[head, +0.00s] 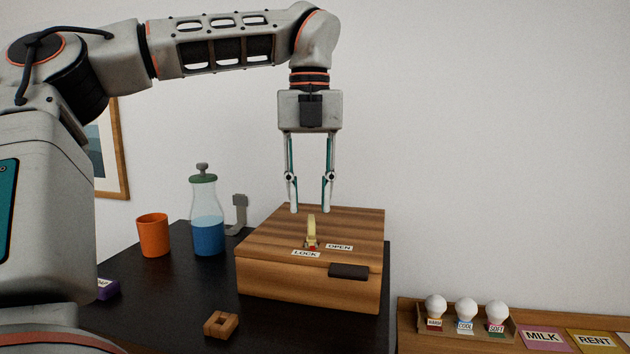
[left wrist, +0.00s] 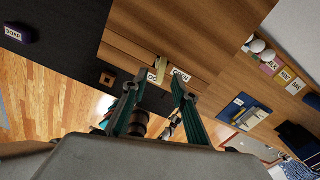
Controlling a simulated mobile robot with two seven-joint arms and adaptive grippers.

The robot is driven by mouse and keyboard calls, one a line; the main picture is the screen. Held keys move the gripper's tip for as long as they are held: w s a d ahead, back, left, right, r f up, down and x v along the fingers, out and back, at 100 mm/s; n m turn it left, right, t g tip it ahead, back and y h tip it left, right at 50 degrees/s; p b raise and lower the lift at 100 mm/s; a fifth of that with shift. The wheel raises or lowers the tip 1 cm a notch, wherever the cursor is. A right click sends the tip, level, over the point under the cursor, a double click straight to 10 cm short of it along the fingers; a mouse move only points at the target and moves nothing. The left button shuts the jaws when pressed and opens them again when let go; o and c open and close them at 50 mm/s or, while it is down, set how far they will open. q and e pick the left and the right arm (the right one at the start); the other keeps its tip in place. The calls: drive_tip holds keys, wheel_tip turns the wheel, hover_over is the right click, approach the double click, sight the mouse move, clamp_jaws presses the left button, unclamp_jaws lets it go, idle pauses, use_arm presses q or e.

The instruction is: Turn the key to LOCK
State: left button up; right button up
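A wooden box (head: 280,285) stands on the dark desk in the head view. A brass-coloured key (head: 311,229) stands upright from its lid, behind and between a LOCK label (head: 305,253) at left and an OPEN label (head: 339,247) at right. My left gripper (head: 310,209) points down just above and behind the key, fingers apart and empty. In the left wrist view, the open left gripper (left wrist: 154,84) is below the key (left wrist: 161,66), and the OPEN label (left wrist: 180,75) shows beside one fingertip. The LOCK label is partly hidden there. My right gripper is not in view.
An orange cup (head: 153,236), a bottle of blue liquid (head: 207,230) and a grey stand (head: 239,213) are left of the box. A small wooden block (head: 221,324) lies in front. A low shelf (head: 440,343) with bulbs and cards is at the right.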

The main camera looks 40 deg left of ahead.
sight(311, 217)
use_arm(q)
drive_tip(key=shift+w+f, duration=0.15)
drive_tip(key=shift+f, duration=2.2)
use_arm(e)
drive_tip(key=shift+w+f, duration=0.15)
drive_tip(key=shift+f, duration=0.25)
use_arm(q)
clamp_jaws()
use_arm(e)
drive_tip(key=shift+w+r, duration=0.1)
use_arm(q)
drive_tip(key=shift+m+p, duration=0.95)
drive_tip(key=shift+m, duration=0.55)
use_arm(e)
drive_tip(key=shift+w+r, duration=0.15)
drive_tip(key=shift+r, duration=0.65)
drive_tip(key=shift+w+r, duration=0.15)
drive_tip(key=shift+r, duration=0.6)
use_arm(q)
drive_tip(key=shift+r+m+p, duration=0.1)
drive_tip(key=shift+m+p, duration=1.1)
drive_tip(key=shift+m, duration=0.1)
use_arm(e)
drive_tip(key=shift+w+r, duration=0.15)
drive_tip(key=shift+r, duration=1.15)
use_arm(q)
unclamp_jaws()
